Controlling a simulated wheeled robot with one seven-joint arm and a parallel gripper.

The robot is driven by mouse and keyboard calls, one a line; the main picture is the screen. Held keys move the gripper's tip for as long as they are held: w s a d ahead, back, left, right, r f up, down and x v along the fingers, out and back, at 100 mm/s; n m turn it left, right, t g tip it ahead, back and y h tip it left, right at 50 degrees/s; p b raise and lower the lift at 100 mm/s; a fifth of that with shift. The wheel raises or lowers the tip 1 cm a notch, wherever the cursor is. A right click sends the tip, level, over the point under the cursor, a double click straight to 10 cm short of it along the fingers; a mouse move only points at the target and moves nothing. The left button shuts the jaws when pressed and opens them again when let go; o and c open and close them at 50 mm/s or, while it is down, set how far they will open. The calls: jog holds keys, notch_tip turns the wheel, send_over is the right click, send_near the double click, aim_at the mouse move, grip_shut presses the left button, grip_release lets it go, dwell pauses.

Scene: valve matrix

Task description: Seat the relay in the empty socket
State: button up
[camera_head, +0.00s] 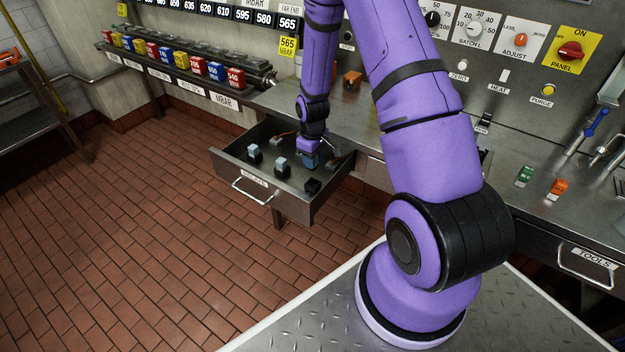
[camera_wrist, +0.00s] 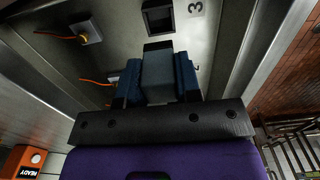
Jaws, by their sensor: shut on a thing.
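My gripper (camera_head: 311,160) reaches down into the open drawer (camera_head: 232,176). In the wrist view its blue fingers (camera_wrist: 158,80) are shut on a grey block, the relay (camera_wrist: 157,72). The relay's lower end is dark, and I cannot tell whether it touches anything below. A black socket with an empty-looking recess (camera_wrist: 157,17) lies just ahead of it in the wrist view, beside a number 3. In the head view a black socket (camera_head: 312,186) without a block sits near the drawer's right front corner. Two other light-blue-topped relays (camera_head: 254,151) (camera_head: 281,164) stand in the drawer.
Orange wires (camera_wrist: 62,36) run to small metal fittings at the left of the wrist view. Drawer walls (camera_wrist: 268,50) rise close around my gripper. An orange box (camera_head: 352,80) stands on the bench behind. Green and orange items (camera_head: 524,175) (camera_head: 558,188) lie on the bench at right.

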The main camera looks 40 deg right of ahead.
jog(key=shift+s+f, duration=0.1)
jog(key=shift+f, duration=3.55)
grip_shut()
jog(key=o, duration=1)
grip_release()
jog(key=shift+r, duration=0.15)
